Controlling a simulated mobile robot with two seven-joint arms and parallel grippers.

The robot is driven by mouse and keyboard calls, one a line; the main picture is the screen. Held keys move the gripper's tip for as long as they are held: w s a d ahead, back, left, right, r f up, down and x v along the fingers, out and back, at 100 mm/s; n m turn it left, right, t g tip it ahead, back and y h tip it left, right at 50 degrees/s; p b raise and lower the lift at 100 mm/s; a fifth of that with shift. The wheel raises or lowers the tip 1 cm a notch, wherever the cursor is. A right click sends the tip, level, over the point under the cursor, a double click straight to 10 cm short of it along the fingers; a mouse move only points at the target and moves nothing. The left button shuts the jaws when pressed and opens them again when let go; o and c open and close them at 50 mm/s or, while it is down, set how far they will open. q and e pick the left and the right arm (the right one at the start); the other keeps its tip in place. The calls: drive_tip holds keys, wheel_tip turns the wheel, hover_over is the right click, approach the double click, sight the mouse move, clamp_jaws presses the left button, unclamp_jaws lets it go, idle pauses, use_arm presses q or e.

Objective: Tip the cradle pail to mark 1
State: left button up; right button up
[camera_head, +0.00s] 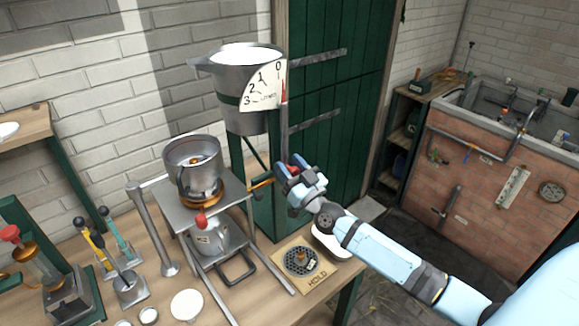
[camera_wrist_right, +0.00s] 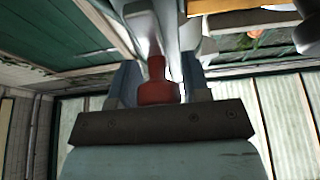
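The grey metal cradle pail (camera_head: 229,115) hangs high in its stand and looks upright, with its spout to the left and a pale surface at its mouth. Its white dial plate (camera_head: 265,91) shows marks 0 to 3. A red pointer (camera_head: 284,88) is at the plate's right edge, below the 0. My right gripper (camera_head: 289,172) is below the pail, around a red handle. In the right wrist view the red handle (camera_wrist_right: 157,88) sits between the two fingers and appears held. How the handle joins the pail is hidden. My left gripper is not in view.
A pot (camera_head: 192,177) stands on a raised metal stand to the left. A board marked HOLD (camera_head: 315,283) lies on the bench below my right gripper. Tools and a white dish (camera_head: 187,305) are at lower left. A brick sink (camera_head: 500,165) is at right.

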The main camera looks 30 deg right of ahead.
clamp_jaws()
drive_tip(key=d+r+n+g+y+b, duration=0.1)
drive_tip(key=d+r+n+y, duration=0.1)
drive_tip(key=d+n+y, duration=0.2)
drive_tip(key=shift+w+d+n+g+b, duration=0.3)
drive_tip(key=shift+d+n, duration=1.55)
drive_tip(key=shift+n, duration=0.45)
drive_tip(key=shift+o, duration=1.9)
unclamp_jaws()
